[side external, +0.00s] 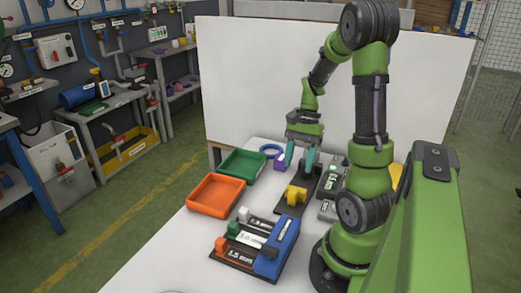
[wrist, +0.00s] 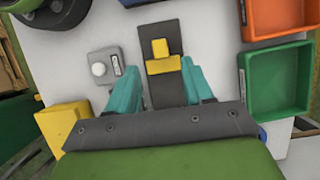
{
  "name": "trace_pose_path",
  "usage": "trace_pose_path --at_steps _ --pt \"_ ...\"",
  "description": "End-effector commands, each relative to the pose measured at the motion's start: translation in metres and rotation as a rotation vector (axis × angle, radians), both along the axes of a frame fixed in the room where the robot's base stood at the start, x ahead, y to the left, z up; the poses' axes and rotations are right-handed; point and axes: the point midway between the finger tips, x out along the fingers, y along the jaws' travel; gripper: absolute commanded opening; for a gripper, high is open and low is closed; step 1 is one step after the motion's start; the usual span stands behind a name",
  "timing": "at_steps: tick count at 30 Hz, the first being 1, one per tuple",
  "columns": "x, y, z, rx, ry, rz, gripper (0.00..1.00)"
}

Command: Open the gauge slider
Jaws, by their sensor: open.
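The labelled gauge unit (side external: 243,262) lies at the front of the table in the side view. It is a dark base with strips marked in mm, orange, green and white end blocks, and a blue block (side external: 277,245) along its right side. Which part is the slider I cannot tell. My gripper (side external: 299,162) is open and empty, well behind this unit. It hangs fingers down over the dark rail plate, behind its yellow block (side external: 296,194). In the wrist view my gripper (wrist: 157,70) has its teal fingers spread to either side of the plate (wrist: 165,92).
An orange tray (side external: 216,195) and a green tray (side external: 243,165) stand left of the plate. A blue ring (side external: 270,149) and a purple piece (side external: 279,163) are near my fingers. A grey box with a white knob (wrist: 98,69) sits beside the plate. White table is bare at front left.

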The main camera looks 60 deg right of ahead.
Motion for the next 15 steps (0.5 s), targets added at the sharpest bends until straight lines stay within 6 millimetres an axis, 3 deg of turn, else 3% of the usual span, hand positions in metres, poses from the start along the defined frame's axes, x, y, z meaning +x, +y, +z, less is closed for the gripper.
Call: trace_pose_path --at_steps 6,15 --pt "0.0 -0.018 0.043 -0.003 -0.002 -0.001 0.51" --pt "0.0 -0.027 0.065 0.001 0.0 -0.001 0.51"
